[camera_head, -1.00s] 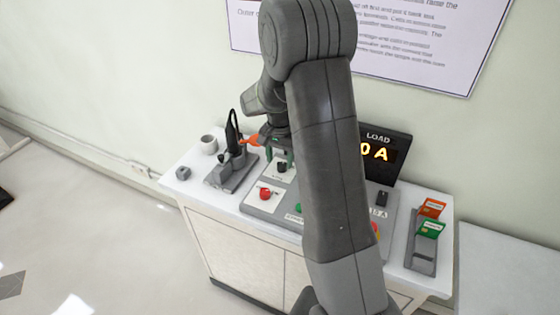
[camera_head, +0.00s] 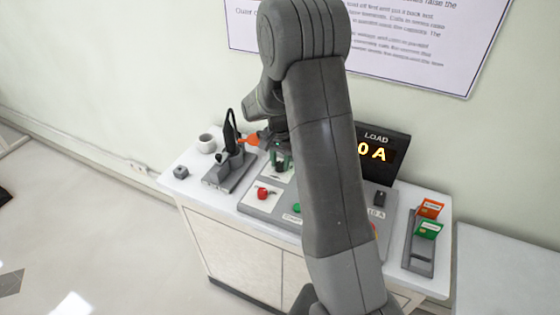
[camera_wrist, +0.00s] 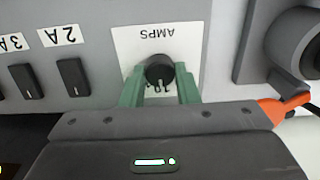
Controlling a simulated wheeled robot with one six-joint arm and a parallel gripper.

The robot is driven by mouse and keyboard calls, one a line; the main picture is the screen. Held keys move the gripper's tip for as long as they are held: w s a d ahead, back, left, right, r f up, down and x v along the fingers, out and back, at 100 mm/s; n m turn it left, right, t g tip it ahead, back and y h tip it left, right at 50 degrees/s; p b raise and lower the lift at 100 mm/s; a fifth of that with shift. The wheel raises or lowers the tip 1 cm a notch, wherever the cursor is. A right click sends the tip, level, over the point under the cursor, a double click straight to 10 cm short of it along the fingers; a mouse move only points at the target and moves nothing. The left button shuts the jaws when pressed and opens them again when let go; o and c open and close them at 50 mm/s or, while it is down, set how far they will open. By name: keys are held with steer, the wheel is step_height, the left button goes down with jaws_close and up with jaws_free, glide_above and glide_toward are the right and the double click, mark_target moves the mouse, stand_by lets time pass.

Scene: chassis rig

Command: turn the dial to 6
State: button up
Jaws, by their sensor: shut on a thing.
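The dial is a small black round knob (camera_wrist: 159,70) on a white plate (camera_wrist: 184,42) marked AMPS, which appears upside down in the wrist view. My gripper (camera_wrist: 160,84) has its two green fingers on either side of the knob and is shut on it. In the head view my gripper (camera_head: 281,160) is down at the back left of the panel (camera_head: 262,208), and the knob is hidden there. The dial's numbers and pointer cannot be read. The display (camera_head: 376,152) shows LOAD and orange characters reading "0 A", partly covered by my arm.
Black switches labelled 2A (camera_wrist: 72,77) and 3A (camera_wrist: 26,81) sit beside the dial plate. A grey fixture with a black handle (camera_head: 231,132) and an orange part (camera_head: 253,139) stands close by. A red button (camera_head: 263,193), cup (camera_head: 206,143) and card holder (camera_head: 418,254) are also on the bench.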

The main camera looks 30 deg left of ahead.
mark_target(280, 164)
steer(key=n+b, duration=0.1)
steer(key=n, duration=0.2)
steer(key=shift+n, duration=0.4)
steer(key=n+b, duration=0.1)
steer(key=n, duration=0.3)
steer(key=shift+n, duration=0.3)
steer(key=o, duration=1)
steer(key=shift+c, duration=0.2)
steer(key=shift+r, duration=0.1)
step_height(280, 164, up, 14)
steer(key=b, duration=0.1)
